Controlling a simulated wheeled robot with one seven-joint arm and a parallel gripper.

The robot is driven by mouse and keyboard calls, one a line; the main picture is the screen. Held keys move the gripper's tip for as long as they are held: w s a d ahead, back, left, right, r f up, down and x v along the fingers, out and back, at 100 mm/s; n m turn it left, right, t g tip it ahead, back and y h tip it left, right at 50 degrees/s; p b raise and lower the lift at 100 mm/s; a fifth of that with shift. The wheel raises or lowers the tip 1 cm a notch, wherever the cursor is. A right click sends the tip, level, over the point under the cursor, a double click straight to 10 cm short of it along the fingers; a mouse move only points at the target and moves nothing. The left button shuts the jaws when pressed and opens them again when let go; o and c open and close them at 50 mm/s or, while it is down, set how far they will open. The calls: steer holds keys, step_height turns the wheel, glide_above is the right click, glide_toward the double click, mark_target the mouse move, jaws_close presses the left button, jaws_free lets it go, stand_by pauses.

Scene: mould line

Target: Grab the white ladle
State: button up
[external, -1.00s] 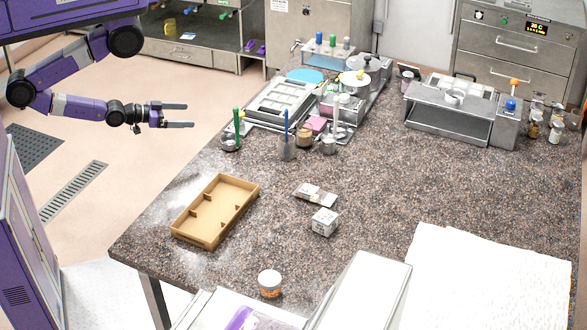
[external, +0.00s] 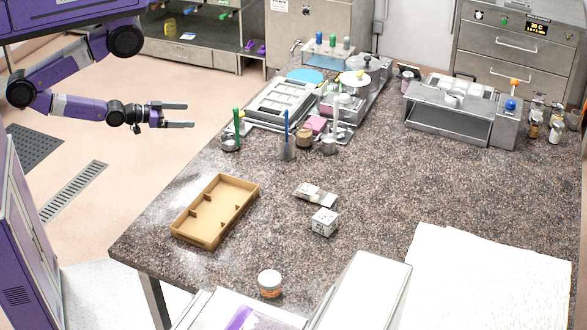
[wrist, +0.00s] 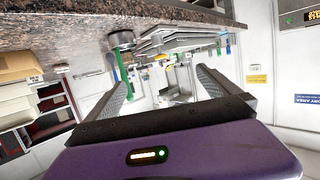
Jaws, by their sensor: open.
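My gripper (external: 189,115) is open and empty, held out to the left of the worktop with its fingers pointing right. In the wrist view its two fingers (wrist: 163,80) are spread with nothing between them. A pale upright handle (external: 339,112) stands by a small metal pot (external: 329,146) at the back of the worktop; it may be the white ladle, but I cannot tell for sure. A green-handled tool (external: 237,124) and a blue-handled tool (external: 286,124) stand in metal pots to its left. My gripper is well left of all of them.
A tan divided tray (external: 216,210) lies near the worktop's left edge. A white box (external: 324,222) and an orange-banded jar (external: 270,284) stand further forward. A metal mould rack (external: 281,103) and a metal stand (external: 448,125) are at the back. The middle right of the worktop is clear.

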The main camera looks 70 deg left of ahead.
steer(key=c, duration=1.4)
steer(key=shift+o, duration=0.2)
